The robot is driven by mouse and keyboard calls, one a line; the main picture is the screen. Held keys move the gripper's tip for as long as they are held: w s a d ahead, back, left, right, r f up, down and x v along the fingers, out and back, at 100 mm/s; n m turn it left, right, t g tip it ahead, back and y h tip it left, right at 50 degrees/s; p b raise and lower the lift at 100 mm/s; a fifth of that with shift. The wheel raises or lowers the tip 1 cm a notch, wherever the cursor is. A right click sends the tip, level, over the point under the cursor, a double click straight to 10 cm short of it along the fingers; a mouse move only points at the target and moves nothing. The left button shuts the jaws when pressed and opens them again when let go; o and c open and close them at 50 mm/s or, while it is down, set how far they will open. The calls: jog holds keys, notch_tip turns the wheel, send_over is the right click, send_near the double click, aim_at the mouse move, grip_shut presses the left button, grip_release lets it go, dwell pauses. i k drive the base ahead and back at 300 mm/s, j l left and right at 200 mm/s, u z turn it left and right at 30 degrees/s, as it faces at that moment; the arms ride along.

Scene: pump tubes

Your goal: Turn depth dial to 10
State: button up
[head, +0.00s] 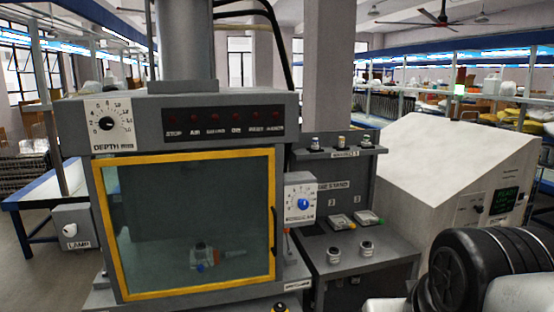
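The depth dial (106,123) is a round black knob on a white square plate at the upper left corner of the grey machine's front panel. Numbers run around the knob, and the label DEPTH is below it. The numbers and the pointer are too small to read the setting with certainty. Part of my arm shows as black and white links at the lower right, far from the dial. My gripper is not in view. Nothing touches the dial.
A yellow-framed glass door (187,153) closes the front below the panel. A second dial with a blue knob (304,204) is on a box to its right. A lamp box (75,226) is at left. A shelved stand (345,190) and a sloped white console (455,165) are at right.

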aim_at(106, 123)
jog(key=u, duration=1.4)
